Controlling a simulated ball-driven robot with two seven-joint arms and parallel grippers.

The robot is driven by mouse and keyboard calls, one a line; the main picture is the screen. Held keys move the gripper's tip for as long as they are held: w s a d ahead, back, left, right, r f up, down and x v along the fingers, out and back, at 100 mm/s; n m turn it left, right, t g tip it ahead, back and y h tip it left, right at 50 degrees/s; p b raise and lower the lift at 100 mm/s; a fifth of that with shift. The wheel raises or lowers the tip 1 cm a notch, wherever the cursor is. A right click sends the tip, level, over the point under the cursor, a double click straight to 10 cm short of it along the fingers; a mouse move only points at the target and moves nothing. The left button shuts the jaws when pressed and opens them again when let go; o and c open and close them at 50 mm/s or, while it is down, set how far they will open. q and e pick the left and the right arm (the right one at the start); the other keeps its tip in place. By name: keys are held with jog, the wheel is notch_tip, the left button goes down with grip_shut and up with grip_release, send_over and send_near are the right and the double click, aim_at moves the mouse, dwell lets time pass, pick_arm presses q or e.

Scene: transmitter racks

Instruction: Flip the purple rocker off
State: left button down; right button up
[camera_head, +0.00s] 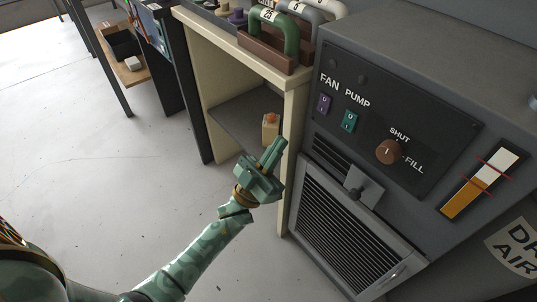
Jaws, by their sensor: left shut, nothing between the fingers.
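The purple rocker (323,104) sits under the word FAN on the dark control panel (437,143) of the grey cabinet. It carries small marks, and its tilt is too small to tell. A green rocker (348,121) sits to its right and lower, under the word PUMP. My left gripper (277,146) is shut and empty. It points up and right, left of the panel and below the purple rocker in the picture, apart from it. My right gripper is not in view.
A brown knob (388,152) between SHUT and FILL, a vented door (345,236) and an orange-white gauge (483,183) are on the cabinet. A cream shelf unit (226,51) with pipe handles (291,42) stands left. Open floor (110,150) lies further left.

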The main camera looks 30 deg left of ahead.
pick_arm(q)
jog(key=shift+v, duration=1)
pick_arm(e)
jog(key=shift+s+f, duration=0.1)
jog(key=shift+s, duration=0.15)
pick_arm(q)
jog(key=shift+s+a+r, duration=0.1)
